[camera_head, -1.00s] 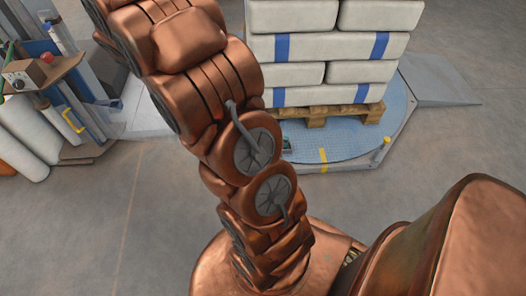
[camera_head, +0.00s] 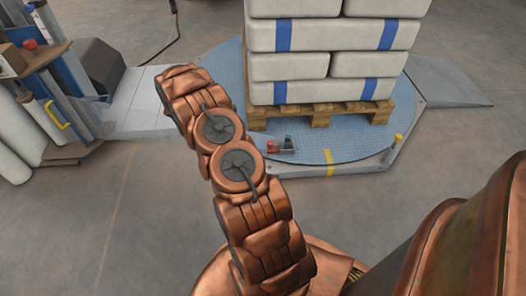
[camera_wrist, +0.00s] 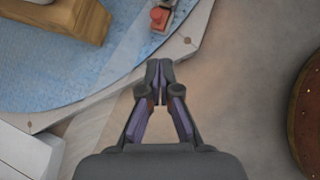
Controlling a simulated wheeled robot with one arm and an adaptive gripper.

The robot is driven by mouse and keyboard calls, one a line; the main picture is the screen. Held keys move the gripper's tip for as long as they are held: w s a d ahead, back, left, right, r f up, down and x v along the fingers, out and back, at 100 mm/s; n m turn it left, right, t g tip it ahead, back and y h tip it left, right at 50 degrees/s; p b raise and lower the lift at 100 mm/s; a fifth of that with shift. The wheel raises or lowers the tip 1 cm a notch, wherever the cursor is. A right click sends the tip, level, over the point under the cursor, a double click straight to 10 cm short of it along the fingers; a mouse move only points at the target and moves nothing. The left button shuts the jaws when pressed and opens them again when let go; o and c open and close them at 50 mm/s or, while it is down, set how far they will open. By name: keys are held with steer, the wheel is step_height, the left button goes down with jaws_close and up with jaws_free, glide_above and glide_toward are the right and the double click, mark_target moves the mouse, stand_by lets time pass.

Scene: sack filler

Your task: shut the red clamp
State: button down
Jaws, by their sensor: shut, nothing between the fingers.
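A small red part (camera_head: 272,146), which looks like the red clamp, sits at the front edge of the blue round platform (camera_head: 350,140), beside a small dark green part (camera_head: 289,142). My gripper (camera_wrist: 158,64) is shut and empty, over the platform's rim and the floor, apart from the red part. In the head view my gripper cannot be made out.
A wooden pallet (camera_head: 322,115) stacked with white sacks (camera_head: 330,37) stands on the platform, close behind the red part. A yellow post (camera_head: 397,140) stands at the rim. At left is a machine with a red button (camera_head: 30,44). The front floor is clear.

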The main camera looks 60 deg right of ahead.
step_height(320, 180, down, 10)
steer(key=d+n+b, duration=0.1)
steer(key=d+b, duration=0.1)
steer(key=shift+s+d+r+n, duration=0.15)
steer(key=shift+s+d+n, duration=0.1)
steer(key=shift+s+n, duration=0.05)
steer(key=b, duration=0.4)
glide_toward(269, 147)
steer(key=f, duration=0.1)
steer(key=a+f, duration=0.1)
steer(key=f, duration=0.1)
steer(key=shift+w+a, duration=0.1)
steer(key=d, duration=0.1)
steer(key=s+d, duration=0.1)
steer(key=d, duration=0.1)
steer(key=shift+s+f+b, duration=0.15)
steer(key=shift+f+b, duration=0.05)
steer(key=shift+b, duration=0.2)
steer(key=shift+s+d, duration=0.25)
steer(key=shift+d, duration=0.3)
steer(key=shift+r, duration=0.1)
